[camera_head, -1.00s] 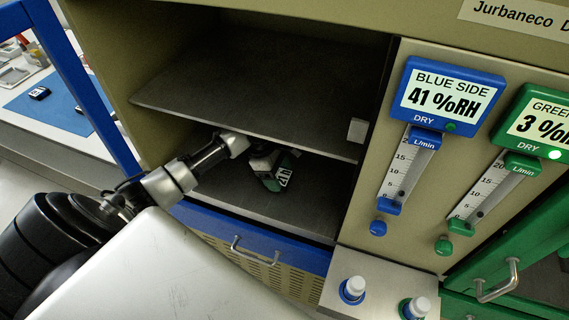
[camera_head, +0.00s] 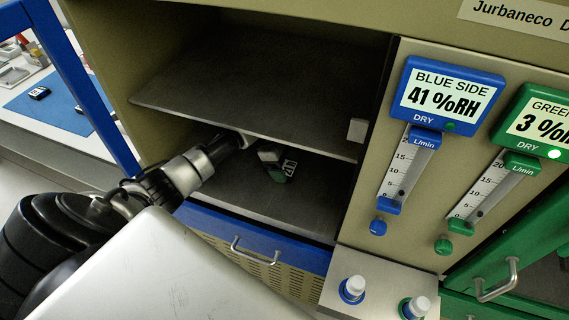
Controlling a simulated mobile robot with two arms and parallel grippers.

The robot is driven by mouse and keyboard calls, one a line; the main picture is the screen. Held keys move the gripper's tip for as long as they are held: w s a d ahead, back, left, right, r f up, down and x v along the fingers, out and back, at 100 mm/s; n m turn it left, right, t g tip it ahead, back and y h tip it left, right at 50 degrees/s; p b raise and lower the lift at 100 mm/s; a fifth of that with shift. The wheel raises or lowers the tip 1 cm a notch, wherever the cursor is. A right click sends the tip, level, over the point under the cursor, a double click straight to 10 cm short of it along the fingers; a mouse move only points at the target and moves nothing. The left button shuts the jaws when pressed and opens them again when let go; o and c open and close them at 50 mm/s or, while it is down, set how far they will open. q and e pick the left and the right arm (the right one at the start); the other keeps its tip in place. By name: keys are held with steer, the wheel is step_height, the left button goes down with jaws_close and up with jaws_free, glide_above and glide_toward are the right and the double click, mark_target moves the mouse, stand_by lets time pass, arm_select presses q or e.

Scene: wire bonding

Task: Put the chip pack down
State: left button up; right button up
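My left arm reaches into the lower compartment of the open cabinet, under the middle shelf. My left gripper (camera_head: 266,155) is at the compartment, partly hidden by the shelf edge and in shadow. A small dark green pack with a white label, the chip pack (camera_head: 281,172), shows right at the gripper's end, above or on the compartment floor (camera_head: 313,196). I cannot tell whether the fingers are closed on it or whether it touches the floor. My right gripper does not show.
The middle shelf (camera_head: 210,108) is empty and lies close above my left arm. A small white block (camera_head: 357,130) is at the right wall. The blue-edged drawer front (camera_head: 250,236) is below. Flow meters and humidity displays (camera_head: 448,95) stand to the right. Floor room shows right of the pack.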

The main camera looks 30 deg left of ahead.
arm_select(q)
steer(key=shift+o, duration=1.1)
steer(key=shift+r, duration=0.15)
steer(key=s+a, duration=0.1)
steer(key=a, duration=0.3)
steer(key=s+a+b, duration=0.1)
steer(key=a, duration=0.3)
steer(key=s+a+r+b, duration=0.1)
steer(key=a, duration=0.3)
steer(key=shift+a, duration=0.1)
